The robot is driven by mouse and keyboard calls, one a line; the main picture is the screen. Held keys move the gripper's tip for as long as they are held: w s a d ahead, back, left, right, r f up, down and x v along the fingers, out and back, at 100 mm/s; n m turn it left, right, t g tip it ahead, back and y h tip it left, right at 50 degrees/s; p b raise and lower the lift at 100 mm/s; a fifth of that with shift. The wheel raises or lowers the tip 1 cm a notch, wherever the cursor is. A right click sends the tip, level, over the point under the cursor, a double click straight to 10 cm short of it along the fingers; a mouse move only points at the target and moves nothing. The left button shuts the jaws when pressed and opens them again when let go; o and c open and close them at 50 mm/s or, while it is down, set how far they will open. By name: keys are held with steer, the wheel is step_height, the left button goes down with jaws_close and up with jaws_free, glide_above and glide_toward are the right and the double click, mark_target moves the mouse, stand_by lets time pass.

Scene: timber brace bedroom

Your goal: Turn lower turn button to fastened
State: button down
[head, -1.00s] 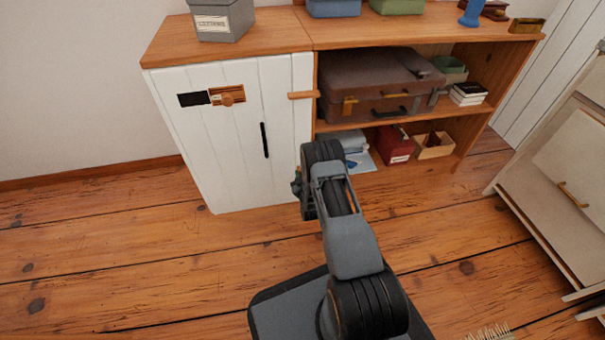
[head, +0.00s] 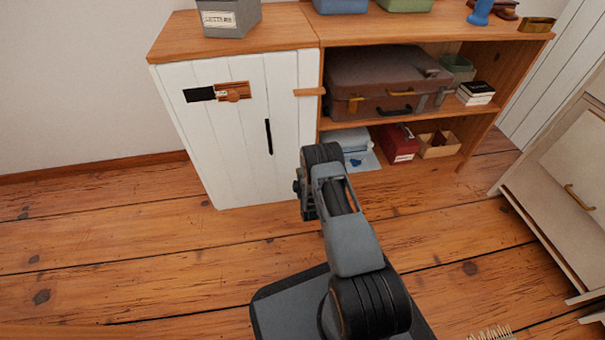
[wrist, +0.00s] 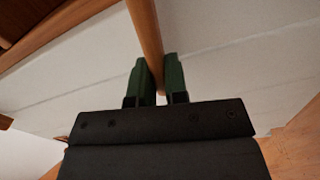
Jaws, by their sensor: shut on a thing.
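In the wrist view my gripper (wrist: 158,62) has its two green fingers on either side of a narrow wooden bar (wrist: 148,35), shut on it. I take this bar to be the lower turn button; its far end runs out of the top of the picture. In the head view my arm hides the gripper and the lower turn button. The upper turn button (head: 309,92) is a small wooden bar lying horizontal across the right edge of the white cabinet door (head: 235,145). The door looks closed.
Open shelves to the right hold a brown suitcase (head: 375,80) and a red box (head: 398,143). A pale drawer unit (head: 570,160) stands far right. The floor at left is clear.

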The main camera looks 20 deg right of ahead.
steer(key=shift+f+n, duration=0.3)
steer(key=shift+n, duration=0.7)
steer(key=c, duration=1.1)
jaws_free()
steer(key=shift+c, duration=0.2)
steer(key=s+a+p, duration=0.2)
steer(key=s+p, duration=0.3)
steer(key=s, duration=0.8)
steer(key=shift+s+a, duration=0.3)
steer(key=shift+a, duration=0.1)
